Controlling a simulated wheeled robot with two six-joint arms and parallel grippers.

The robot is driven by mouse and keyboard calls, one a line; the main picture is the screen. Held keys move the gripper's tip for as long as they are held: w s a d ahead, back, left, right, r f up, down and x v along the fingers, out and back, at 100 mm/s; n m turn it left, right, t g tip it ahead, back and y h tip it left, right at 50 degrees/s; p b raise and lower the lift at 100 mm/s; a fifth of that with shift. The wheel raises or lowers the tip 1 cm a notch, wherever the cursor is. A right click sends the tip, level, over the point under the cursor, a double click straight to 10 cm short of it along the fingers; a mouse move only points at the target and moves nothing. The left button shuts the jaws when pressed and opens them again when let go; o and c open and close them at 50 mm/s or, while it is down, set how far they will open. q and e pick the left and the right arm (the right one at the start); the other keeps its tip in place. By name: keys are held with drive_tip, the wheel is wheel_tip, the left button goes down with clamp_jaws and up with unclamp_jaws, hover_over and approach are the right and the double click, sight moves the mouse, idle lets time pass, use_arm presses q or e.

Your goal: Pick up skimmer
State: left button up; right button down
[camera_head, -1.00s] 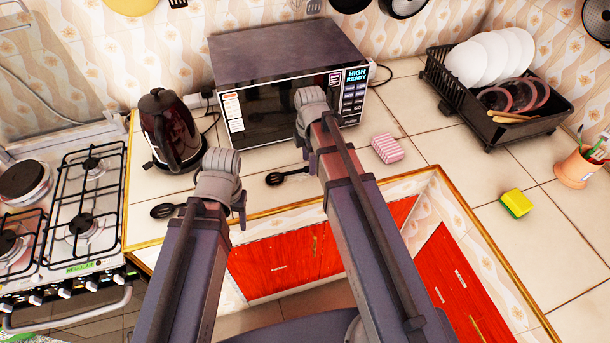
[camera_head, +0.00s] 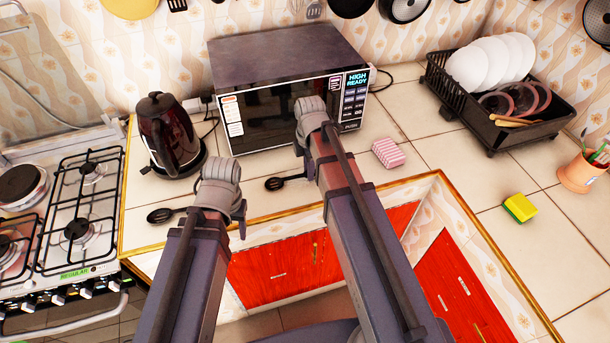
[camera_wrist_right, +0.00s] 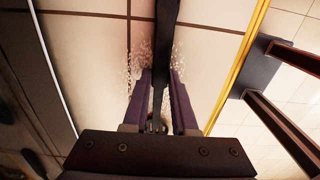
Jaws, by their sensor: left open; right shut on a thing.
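Two black long-handled utensils lie on the tiled counter, one at the left (camera_head: 160,215) and one in front of the microwave (camera_head: 275,184). I cannot tell for sure which is the skimmer. My right gripper (camera_wrist_right: 160,75) is shut on a dark handle (camera_wrist_right: 166,35), which runs between its fingers in the right wrist view. In the head view its fingers are mostly hidden behind my arm, beside the handle of the utensil in front of the microwave. My left gripper (camera_head: 240,217) is open by the counter's front edge, near the left utensil's handle end.
A microwave (camera_head: 280,105) stands close behind my right gripper and a dark kettle (camera_head: 168,135) behind the left utensil. A pink striped block (camera_head: 389,153) lies to the right. A gas stove (camera_head: 75,215) is at the left, a dish rack (camera_head: 490,110) at the back right.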

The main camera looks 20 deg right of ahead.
idle(0.5)
wheel_tip(320, 180, up, 10)
drive_tip(key=p, duration=1)
drive_tip(key=shift+f, duration=0.15)
idle(0.5)
